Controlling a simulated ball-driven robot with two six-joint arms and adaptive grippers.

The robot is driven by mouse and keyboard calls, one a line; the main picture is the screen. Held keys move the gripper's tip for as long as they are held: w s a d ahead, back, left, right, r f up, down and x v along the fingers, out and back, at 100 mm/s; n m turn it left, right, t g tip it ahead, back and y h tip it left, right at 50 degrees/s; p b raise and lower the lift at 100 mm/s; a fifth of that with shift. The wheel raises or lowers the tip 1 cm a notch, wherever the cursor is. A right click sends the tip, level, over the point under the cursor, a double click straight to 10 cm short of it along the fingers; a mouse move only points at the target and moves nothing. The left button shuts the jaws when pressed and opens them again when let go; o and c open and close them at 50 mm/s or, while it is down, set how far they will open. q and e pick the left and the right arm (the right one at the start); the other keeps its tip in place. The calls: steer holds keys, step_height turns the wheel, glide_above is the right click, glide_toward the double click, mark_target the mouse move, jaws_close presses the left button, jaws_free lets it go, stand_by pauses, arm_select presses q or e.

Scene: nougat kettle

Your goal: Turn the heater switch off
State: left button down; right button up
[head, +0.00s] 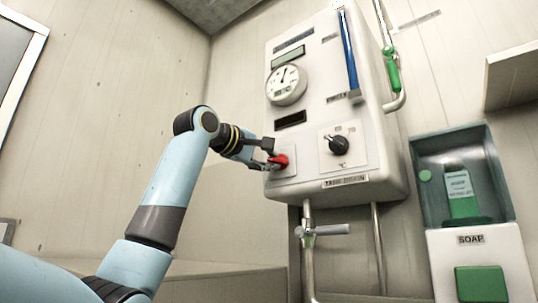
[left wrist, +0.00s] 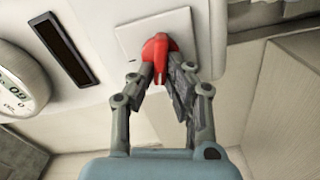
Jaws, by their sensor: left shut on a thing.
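The red heater switch (head: 281,161) sits on a pale square plate (head: 291,155) at the lower left of the white heater's front (head: 365,110). My left gripper (head: 270,160) is at the switch from the left in the head view. In the left wrist view the two fingers of my left gripper (left wrist: 163,82) are shut on the red switch (left wrist: 157,52), one on each side. The switch's lower end shows between the fingers. Which setting it stands at cannot be told. My right gripper is not in view.
A black dial (head: 339,145) is right of the switch, and a round gauge (head: 286,85) is above it. Below the heater are pipes and a grey tap handle (head: 332,229). A soap dispenser (head: 472,262) is at the right.

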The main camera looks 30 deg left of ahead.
arm_select(q)
steer(key=shift+f+n, duration=0.2)
steer(key=shift+n, duration=1.4)
steer(key=c, duration=1.3)
jaws_free()
steer(key=shift+a, duration=0.1)
steer(key=shift+c, duration=0.2)
steer(key=shift+s, duration=0.1)
steer(key=s+a, duration=0.1)
steer(key=s, duration=1)
steer(key=shift+s+a, duration=0.3)
steer(key=shift+s, duration=0.05)
